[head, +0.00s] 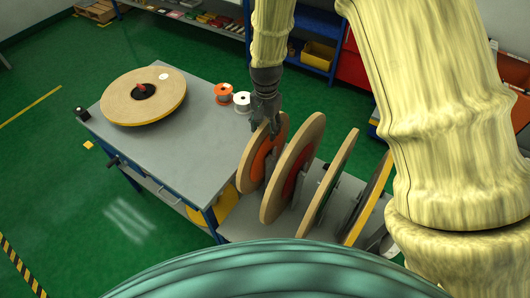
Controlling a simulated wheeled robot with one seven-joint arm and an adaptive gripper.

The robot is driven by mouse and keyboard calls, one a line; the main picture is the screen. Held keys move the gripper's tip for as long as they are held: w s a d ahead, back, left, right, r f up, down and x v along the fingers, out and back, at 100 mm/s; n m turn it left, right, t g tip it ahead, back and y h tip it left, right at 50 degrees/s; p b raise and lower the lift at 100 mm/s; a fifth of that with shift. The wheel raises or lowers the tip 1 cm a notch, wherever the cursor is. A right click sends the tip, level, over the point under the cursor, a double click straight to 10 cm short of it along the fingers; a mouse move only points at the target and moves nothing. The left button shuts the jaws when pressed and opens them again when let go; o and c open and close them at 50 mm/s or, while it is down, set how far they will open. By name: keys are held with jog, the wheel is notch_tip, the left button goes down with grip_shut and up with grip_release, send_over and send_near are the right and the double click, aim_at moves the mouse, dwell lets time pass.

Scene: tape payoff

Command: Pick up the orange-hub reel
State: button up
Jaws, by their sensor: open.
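The orange-hub reel (259,160) stands upright at the left end of a row of large reels with tan, wood-like flanges. Its orange face shows, and part of it is behind the reel to its right. My gripper (271,129) points down at the upper part of this reel. The jaws are open, and the fingertips overlap the reel's upper area. I cannot tell whether they touch it or straddle its rim.
A red-hub reel (299,150), a green reel (330,185) and a yellow reel (370,199) stand to the right. A grey workbench (180,135) bears a flat-lying reel (125,103), a small orange spool (223,88) and a white spool (242,98).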

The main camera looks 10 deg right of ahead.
aim_at(265, 135)
jog(key=shift+w+f+p, duration=0.15)
jog(key=shift+f+p, duration=0.3)
jog(key=shift+f, duration=0.2)
jog(key=shift+a+f+p, duration=0.1)
jog(key=shift+f+p, duration=0.4)
jog(key=shift+f, duration=0.95)
jog(key=shift+c, duration=0.4)
grip_shut()
jog(key=shift+r, duration=0.1)
